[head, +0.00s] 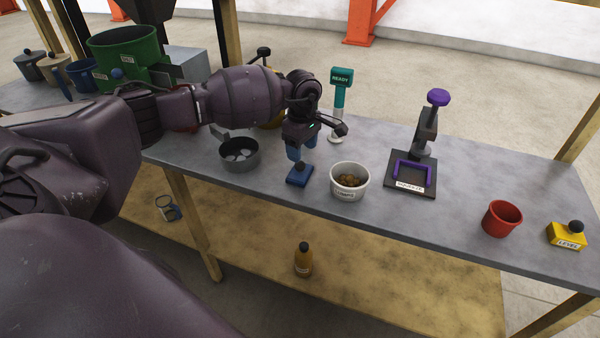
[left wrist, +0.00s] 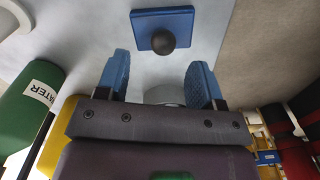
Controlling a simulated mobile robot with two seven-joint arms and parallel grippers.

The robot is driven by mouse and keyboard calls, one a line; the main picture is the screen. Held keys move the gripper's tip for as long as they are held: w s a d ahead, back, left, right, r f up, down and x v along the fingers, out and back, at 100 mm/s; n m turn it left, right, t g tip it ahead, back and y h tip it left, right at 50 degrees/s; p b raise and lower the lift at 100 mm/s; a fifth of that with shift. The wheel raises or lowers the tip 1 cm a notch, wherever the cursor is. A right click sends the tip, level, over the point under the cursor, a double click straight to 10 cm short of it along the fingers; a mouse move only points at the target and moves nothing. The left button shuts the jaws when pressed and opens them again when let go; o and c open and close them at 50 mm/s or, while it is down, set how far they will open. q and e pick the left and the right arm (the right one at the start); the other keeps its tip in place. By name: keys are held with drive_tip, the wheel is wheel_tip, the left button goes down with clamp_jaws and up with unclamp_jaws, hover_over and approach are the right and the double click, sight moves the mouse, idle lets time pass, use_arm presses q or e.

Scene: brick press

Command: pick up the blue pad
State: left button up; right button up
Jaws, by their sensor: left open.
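The blue pad (head: 299,175) is a flat blue block with a round dark knob on top. It lies on the grey table near its front edge, between the dark pan and the white bowl. In the left wrist view the blue pad (left wrist: 178,20) shows ahead of the fingers, its knob roughly in line with the gap between them. My left gripper (head: 301,152) is open and empty, with blue fingers pointing down just above and behind the pad. Its fingers (left wrist: 158,75) are spread wide in the left wrist view and appear apart from the pad. My right gripper is not in view.
A dark pan (head: 238,155) stands left of the pad and a white bowl (head: 348,182) of brown lumps close on its right. A press (head: 412,170), a red cup (head: 502,218) and a yellow LEVEL block (head: 567,236) stand further right. A teal READY post (head: 341,90) stands behind.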

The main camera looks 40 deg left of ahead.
sight(300, 164)
use_arm(q)
drive_tip(key=shift+s+a+f, duration=0.1)
drive_tip(key=shift+s+f, duration=0.05)
drive_tip(key=shift+f, duration=1.35)
drive_tip(key=shift+s+f, duration=0.1)
drive_tip(key=shift+f, duration=1.4)
drive_tip(key=c, duration=1)
drive_tip(key=shift+r, duration=0.1)
wheel_tip(300, 164, up, 20)
drive_tip(key=shift+f+p, duration=0.1)
drive_tip(key=shift+p, duration=0.2)
